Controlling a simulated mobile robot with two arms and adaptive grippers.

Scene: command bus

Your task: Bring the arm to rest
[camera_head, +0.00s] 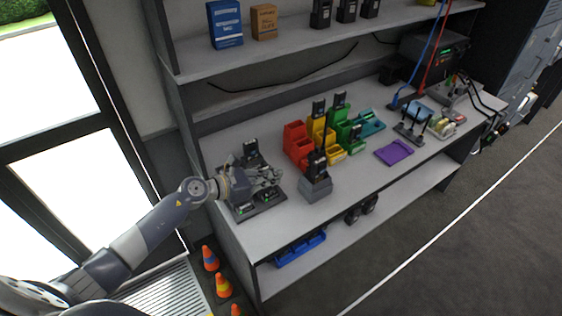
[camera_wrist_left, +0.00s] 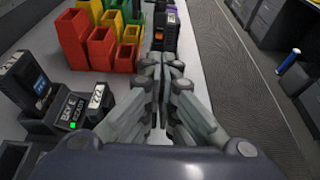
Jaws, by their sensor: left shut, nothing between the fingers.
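My left arm reaches in from the left, and its gripper (camera_head: 274,174) is over the black charger base (camera_head: 262,206) at the left end of the workbench. In the left wrist view the left gripper (camera_wrist_left: 166,62) has its fingers together with nothing between them. A black radio stands in the charger behind the gripper in the head view; a radio (camera_wrist_left: 32,82) in a charger slot also shows at the left of the wrist view. Part of the charger is hidden by the gripper. My right gripper is not in view.
Red bins (camera_head: 296,142), with yellow and green ones beside them, stand mid-bench. A radio in a grey holder (camera_head: 316,186) is right of the gripper. A purple tray (camera_head: 394,152) lies farther right. A shelf (camera_head: 300,50) overhangs the back. Orange cones (camera_head: 222,286) stand on the floor.

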